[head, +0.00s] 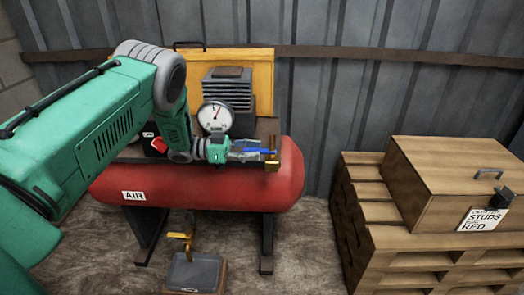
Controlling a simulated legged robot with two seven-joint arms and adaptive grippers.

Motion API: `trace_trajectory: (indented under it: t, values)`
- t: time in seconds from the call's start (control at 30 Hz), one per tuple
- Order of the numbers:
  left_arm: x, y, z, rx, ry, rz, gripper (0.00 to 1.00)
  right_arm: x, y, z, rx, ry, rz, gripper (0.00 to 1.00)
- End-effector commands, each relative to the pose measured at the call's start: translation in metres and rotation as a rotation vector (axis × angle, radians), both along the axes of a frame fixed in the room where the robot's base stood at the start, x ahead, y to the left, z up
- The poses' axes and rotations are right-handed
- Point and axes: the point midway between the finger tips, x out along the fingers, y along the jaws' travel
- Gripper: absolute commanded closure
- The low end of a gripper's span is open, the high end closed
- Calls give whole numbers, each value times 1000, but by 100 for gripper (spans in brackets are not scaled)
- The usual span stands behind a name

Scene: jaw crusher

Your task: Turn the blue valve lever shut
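The blue valve lever (262,151) shows as a thin blue strip above the right part of the red air tank (220,192). It lies roughly level and leads right to a brass valve body (272,163). My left gripper (250,150) reaches in from the left along the tank's top, with its grey fingers at the lever. The fingers overlap the lever in the picture and hide part of it. They are too small to tell whether they close on it or only lie beside it. My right gripper is not in view.
A pressure gauge (215,115) stands just behind my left wrist. A yellow panel (262,75) and a finned grey block (228,88) are behind it. A wooden box (430,185) sits on pallets (400,243) at right. A grey-topped stand (195,272) is on the floor in front.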

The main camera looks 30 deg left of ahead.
Motion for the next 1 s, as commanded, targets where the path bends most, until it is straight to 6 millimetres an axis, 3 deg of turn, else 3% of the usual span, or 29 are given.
trace_trajectory:
  t: [0.1, 0.3, 1.0]
  values:
    - [-9, 21, -1, 0, 0, 3, 62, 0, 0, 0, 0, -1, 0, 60]
    - [-19, 41, -2, -1, 0, 3, 62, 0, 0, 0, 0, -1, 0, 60]
    - [-22, 44, -2, -1, 0, 1, 62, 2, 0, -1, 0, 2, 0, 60]
